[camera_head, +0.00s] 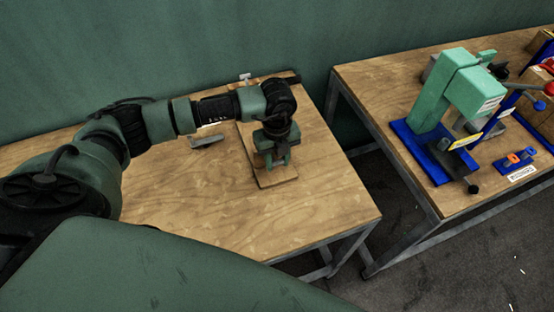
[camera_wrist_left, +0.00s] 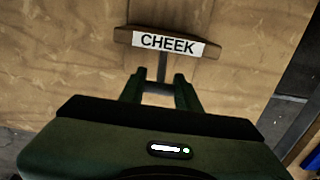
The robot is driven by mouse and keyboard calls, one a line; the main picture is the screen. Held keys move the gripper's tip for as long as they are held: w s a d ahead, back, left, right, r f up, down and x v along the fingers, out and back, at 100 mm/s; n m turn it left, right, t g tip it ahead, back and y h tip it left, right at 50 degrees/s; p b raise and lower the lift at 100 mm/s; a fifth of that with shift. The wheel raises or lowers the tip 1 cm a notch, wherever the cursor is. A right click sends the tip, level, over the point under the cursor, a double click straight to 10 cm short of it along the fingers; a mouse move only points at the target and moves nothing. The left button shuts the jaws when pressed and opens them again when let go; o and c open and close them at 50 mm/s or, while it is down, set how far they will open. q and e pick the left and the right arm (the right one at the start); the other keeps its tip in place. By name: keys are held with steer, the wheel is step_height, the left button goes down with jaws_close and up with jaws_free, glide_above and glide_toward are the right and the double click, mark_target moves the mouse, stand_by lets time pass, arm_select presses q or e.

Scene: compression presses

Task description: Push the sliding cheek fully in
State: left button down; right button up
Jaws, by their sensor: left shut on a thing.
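The sliding cheek (camera_wrist_left: 125,36) is a wooden bar with a white label reading "CHEEK" in the left wrist view. A thin grey stem (camera_wrist_left: 162,68) runs from it toward my gripper. My left gripper (camera_wrist_left: 160,80) is shut on this stem, with one finger on each side, and the cheek lies just beyond the fingertips. In the head view my left gripper (camera_head: 274,163) points down over a wooden board (camera_head: 283,180) on the near table. My arm and gripper hide much of the board there, and I cannot make out the cheek. My right gripper is not in view.
A grey metal piece (camera_head: 208,141) lies on the wooden table (camera_head: 325,205) left of the board. A small white fitting (camera_head: 245,77) is at the back. A second table at right holds a green and blue press (camera_head: 470,85). A floor gap separates the tables.

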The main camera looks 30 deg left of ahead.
arm_select(q)
steer(key=w+a+b, duration=0.1)
steer(key=a, duration=0.1)
steer(key=w+a+b, duration=0.1)
steer(key=w+b, duration=0.1)
steer(key=shift+w+a+f, duration=0.1)
steer(key=shift+w+a, duration=0.1)
steer(key=shift+a, duration=0.15)
steer(key=shift+w+a, duration=0.2)
steer(key=shift+r, duration=0.25)
steer(key=c, duration=1.1)
jaws_free()
steer(key=shift+o, duration=0.5)
steer(key=shift+f, duration=0.15)
step_height(320, 180, up, 8)
steer(key=shift+f+b, duration=0.1)
steer(key=shift+b, duration=1.1)
